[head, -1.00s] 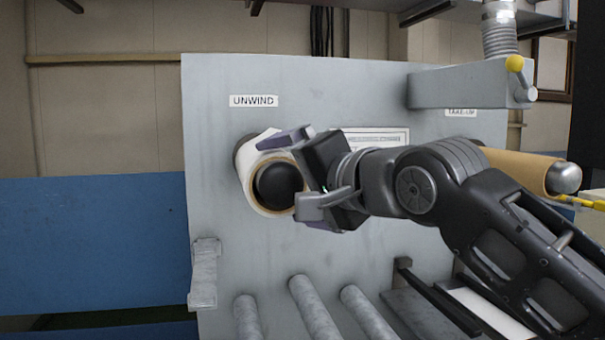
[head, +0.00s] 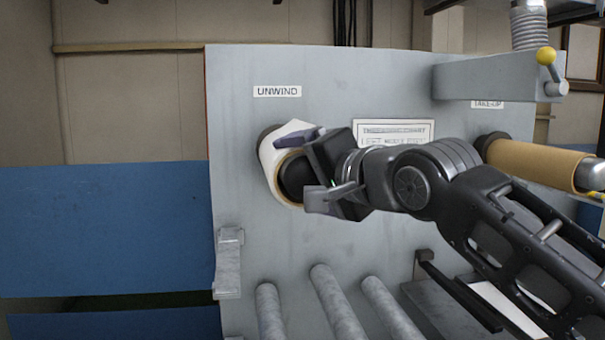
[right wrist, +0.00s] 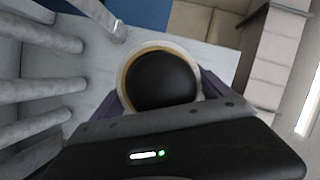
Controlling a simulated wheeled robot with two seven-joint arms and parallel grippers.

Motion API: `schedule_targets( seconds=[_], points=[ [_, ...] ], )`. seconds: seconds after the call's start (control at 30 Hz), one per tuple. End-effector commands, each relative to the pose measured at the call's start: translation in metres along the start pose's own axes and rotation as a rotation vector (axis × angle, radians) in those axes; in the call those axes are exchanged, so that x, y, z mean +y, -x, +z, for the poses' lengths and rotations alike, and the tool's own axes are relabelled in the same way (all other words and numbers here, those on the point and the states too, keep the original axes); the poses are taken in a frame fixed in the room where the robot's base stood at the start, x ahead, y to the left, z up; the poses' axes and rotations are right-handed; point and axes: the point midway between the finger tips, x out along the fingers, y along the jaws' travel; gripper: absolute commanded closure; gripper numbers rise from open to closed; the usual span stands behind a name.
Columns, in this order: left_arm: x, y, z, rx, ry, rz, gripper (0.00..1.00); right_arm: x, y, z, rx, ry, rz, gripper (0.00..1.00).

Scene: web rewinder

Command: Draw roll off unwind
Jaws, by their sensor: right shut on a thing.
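The white roll (head: 268,165) with a tan core sits at the UNWIND position on the grey machine panel (head: 235,120). The dark rounded end (head: 296,177) shows in its core. My right gripper (head: 294,172) is shut on the roll, with one finger at its upper side and the other at its lower right. In the right wrist view the roll's pale rim (right wrist: 127,68) rings the black end (right wrist: 162,80), with my fingers on both sides. How far the roll stands off the panel is hard to tell. My left gripper is not in view.
Several grey rollers (head: 335,305) stick out below the roll, and a grey bracket (head: 228,262) is at lower left. Left of the panel is a blue wall.

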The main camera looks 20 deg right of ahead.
Motion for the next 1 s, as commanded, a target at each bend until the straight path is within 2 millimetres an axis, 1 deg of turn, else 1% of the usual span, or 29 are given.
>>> schedule_targets(
  seconds=[0.03,0.07,0.63,1.0],
  points=[
    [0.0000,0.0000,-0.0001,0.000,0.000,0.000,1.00,0.0003,0.0000,0.0000,0.000,0.000,0.001,0.36],
    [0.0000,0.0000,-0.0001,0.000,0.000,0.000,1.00,0.0003,0.0000,0.0001,0.000,0.000,0.001,0.38],
    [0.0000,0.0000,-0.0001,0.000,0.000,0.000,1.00,0.0006,0.0000,0.0001,0.000,0.000,0.002,0.84],
    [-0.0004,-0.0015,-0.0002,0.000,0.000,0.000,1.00,0.0018,0.0002,-0.0002,-0.002,-0.001,0.002,0.85]
  ],
)
